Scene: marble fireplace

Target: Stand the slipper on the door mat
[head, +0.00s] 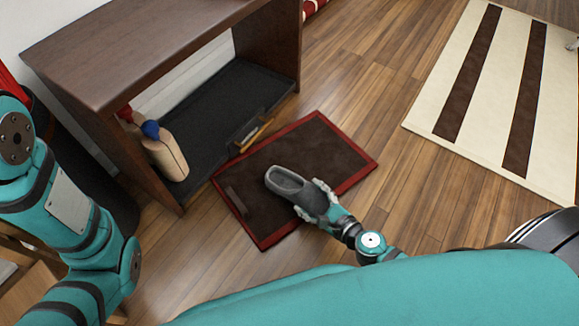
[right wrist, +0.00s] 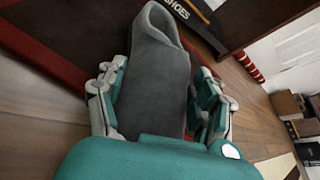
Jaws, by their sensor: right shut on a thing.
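The grey slipper (head: 288,184) shows over the brown door mat with a red border (head: 318,150) in the head view. My right gripper (head: 318,200) is shut on the slipper, its fingers on both sides of it. In the right wrist view the slipper (right wrist: 155,75) fills the middle, between the fingers of my right gripper (right wrist: 155,95). I cannot tell whether the sole touches the mat. My left arm comes in at the left of the head view, but its gripper is out of view.
A small sign (right wrist: 190,20) reads "SHOES". A striped rug (head: 490,100) lies at the right. Wooden floor between is clear.

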